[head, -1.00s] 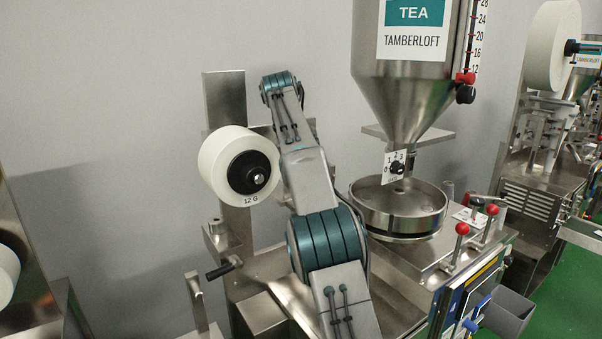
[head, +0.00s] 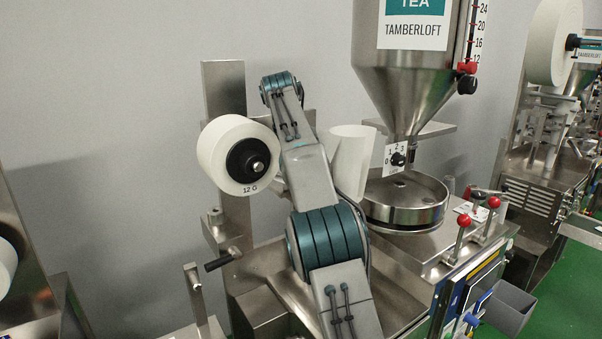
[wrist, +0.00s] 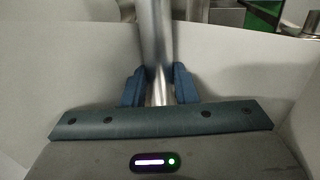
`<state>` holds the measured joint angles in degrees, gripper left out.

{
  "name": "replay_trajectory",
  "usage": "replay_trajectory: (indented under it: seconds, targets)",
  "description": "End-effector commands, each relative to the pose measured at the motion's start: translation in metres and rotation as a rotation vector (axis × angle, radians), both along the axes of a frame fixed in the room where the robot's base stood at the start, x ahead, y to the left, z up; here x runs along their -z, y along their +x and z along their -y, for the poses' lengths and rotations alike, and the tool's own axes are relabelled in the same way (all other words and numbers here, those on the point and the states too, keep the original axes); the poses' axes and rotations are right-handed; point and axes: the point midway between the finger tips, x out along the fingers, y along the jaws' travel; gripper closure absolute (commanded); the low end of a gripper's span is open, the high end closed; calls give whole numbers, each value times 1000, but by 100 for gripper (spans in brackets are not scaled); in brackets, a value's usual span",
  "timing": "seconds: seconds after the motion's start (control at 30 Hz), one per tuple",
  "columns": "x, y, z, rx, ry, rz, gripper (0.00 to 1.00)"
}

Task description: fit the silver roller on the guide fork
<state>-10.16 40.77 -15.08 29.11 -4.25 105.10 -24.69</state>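In the wrist view the silver roller (wrist: 157,45) is a shiny metal cylinder running up the picture between my gripper's (wrist: 158,85) two blue fingers. Both fingers touch its sides, and the gripper is shut on it. Its far end runs out of the top of the picture. White paper (wrist: 80,70) spreads on both sides of the roller. In the head view a curved white sheet (head: 351,160) shows just right of my arm. My gripper and the roller are hidden behind my arm there. I cannot pick out the guide fork in either view.
A white paper reel (head: 220,150) marked 12 G sits on a steel post left of my arm. The steel hopper (head: 405,80) and round pan (head: 405,205) stand on the right. Red-knobbed levers (head: 463,221) rise at the front right. A black-handled crank (head: 220,262) sticks out at left.

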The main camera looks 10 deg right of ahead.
Motion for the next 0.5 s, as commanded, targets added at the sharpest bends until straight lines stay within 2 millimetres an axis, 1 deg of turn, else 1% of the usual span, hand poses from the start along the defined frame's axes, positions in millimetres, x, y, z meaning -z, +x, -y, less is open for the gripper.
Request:
replay_trajectory:
  seconds: [0.03, 0.07, 0.1, 0.37, 0.5]
  targets:
    - [-1, 0, 0, 0, 0, 1, 63]
    - [-1, 0, 0, 0, 0, 1, 55]
    - [-1, 0, 0, 0, 0, 1, 49]
    - [-1, 0, 0, 0, 0, 0, 49]
    - [-10, 0, -2, -1, 0, 1, 49]
